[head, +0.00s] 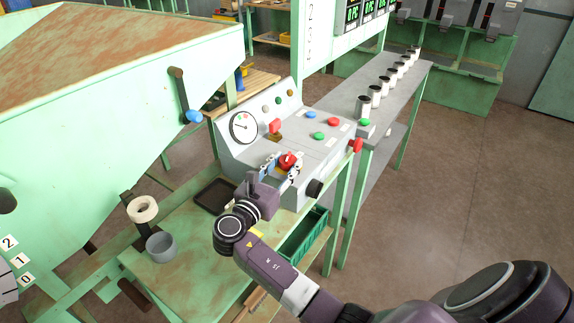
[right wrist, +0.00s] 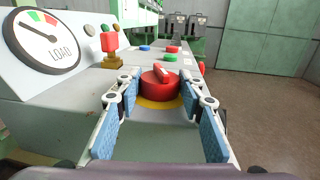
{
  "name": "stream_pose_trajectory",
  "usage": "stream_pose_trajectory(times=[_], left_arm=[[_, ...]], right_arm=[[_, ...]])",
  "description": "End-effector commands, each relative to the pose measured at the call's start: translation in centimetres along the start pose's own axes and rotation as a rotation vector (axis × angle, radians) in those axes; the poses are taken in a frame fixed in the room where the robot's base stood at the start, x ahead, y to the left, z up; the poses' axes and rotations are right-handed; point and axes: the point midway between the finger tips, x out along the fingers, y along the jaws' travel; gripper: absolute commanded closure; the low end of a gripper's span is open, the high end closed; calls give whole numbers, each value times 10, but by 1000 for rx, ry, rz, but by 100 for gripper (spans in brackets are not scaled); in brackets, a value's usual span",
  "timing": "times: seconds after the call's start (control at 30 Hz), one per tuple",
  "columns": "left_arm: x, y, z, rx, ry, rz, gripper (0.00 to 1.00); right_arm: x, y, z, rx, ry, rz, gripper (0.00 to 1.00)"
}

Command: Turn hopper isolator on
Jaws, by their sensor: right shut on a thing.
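A red rotary knob (right wrist: 161,76) on a yellow disc, which I take to be the hopper isolator, sits on the sloped top of the grey control console (head: 318,152). Its raised grip bar runs nearly straight away from me in the right wrist view. It also shows in the head view (head: 288,160), partly hidden by the fingers. My right gripper (right wrist: 161,92) is shut on the knob, with one blue-padded finger on each side of it. No label for the knob is readable. My left gripper is not in view.
A LOAD gauge (head: 243,127) and a red switch on a brass base (head: 275,128) sit beyond on the console. Red, green and blue buttons lie farther along.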

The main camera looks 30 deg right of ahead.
Motion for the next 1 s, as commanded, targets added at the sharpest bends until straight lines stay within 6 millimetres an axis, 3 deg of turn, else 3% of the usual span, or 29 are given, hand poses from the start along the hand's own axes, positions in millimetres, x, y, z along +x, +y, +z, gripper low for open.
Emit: stream_pose_trajectory(times=[0.4, 1.0], left_arm=[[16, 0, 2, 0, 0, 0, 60], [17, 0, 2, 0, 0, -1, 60]], right_arm=[[1, 5, 0, 2, -1, -223, 88], [2, 4, 0, 1, 0, -268, 88]])
